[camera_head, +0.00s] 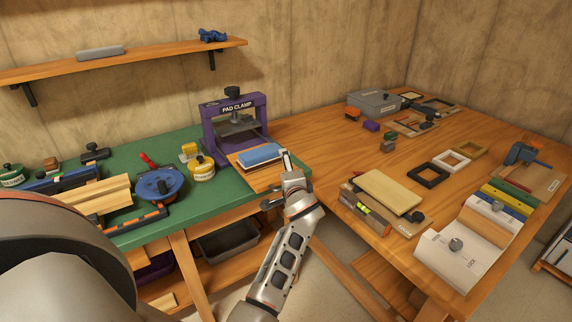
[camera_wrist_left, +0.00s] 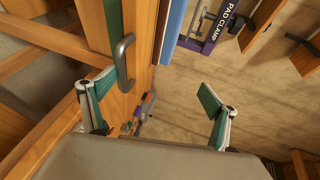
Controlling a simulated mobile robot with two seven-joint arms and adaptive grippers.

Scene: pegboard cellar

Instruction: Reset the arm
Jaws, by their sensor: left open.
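My left gripper (camera_head: 277,182) is open and empty at the right edge of the green bench, beside the blue-topped sanding block (camera_head: 258,154). In the left wrist view its two green-padded fingers stand wide apart, so the open gripper (camera_wrist_left: 153,98) holds nothing. A grey bar handle (camera_wrist_left: 125,62) on a wooden panel appears close to the left-hand finger in that view; I cannot tell whether they touch. My right gripper is not in view.
The purple pad clamp (camera_head: 235,118) stands behind the block. A blue round tool (camera_head: 160,184) and yellow tins (camera_head: 201,167) stand left on the green bench (camera_head: 215,200). The wooden table (camera_head: 310,140) at right holds a cream board (camera_head: 388,190) and a white lock fixture (camera_head: 460,250). Its left part is clear.

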